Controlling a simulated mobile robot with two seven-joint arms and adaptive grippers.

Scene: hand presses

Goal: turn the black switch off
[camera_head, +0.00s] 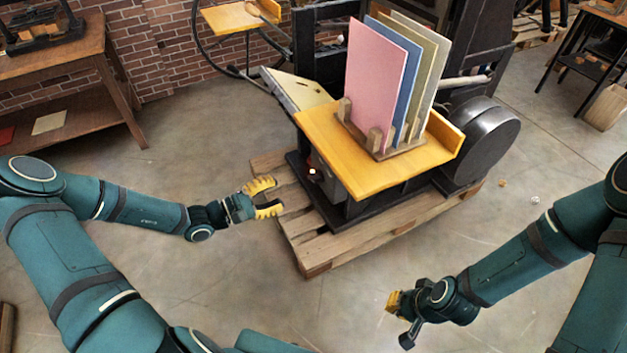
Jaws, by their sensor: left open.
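A hand press machine (345,205) stands on a wooden pallet in the middle of the head view. On its left side, under the yellow wooden board, a small spot (313,171) shows white and reddish on a grey box; I cannot make out the black switch itself or its position. My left gripper (268,198) has yellow fingers and is open and empty, just left of that box and apart from it. My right gripper (394,303) is low at centre right, in front of the pallet; its fingers are seen edge-on and nothing shows in it.
Pink, blue, olive and grey boards (375,80) stand in a rack on the yellow board (355,180), which juts out above the box. The pallet (330,255) edges the floor. A wooden table (60,65) is at the left. The front floor is clear.

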